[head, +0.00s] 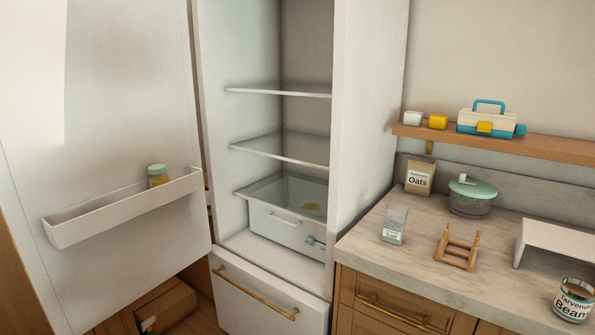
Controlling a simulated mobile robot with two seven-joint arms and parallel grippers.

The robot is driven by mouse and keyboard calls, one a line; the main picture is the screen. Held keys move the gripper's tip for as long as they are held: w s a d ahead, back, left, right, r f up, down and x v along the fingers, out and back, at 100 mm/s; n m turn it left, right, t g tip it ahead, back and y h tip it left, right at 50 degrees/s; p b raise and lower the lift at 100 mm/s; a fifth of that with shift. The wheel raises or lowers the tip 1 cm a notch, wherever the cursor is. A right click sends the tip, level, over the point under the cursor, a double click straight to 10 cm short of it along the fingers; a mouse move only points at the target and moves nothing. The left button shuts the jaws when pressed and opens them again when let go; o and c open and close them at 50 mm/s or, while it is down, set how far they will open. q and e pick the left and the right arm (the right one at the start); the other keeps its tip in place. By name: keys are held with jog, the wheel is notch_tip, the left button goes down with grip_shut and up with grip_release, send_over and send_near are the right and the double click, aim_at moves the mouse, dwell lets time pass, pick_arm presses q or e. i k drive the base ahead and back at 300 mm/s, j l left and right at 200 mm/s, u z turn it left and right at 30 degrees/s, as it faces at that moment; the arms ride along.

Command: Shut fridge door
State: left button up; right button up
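The fridge (365,110) stands open in the middle of the head view, its inside facing me. Its white door (110,110) is swung wide open to the left and fills the left side of the picture. A door bin (120,212) on its inner face holds a small jar with a green lid (157,175). Inside the fridge are glass shelves (285,148) and a clear drawer (285,228) with something yellow in it. The door's handle is not visible. Neither of my grippers is in view.
A freezer drawer with a brass handle (255,292) is below, shut. The counter (400,262) at right holds an oats package (420,177), a green-lidded pot (471,197), a wooden rack (457,248) and a beans can (573,300). A cardboard box (165,305) is on the floor below the door.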

aim_at(95, 94)
jog(key=i+j+u, duration=0.15)
jog(key=i+j, duration=0.85)
jog(key=i, duration=0.15)
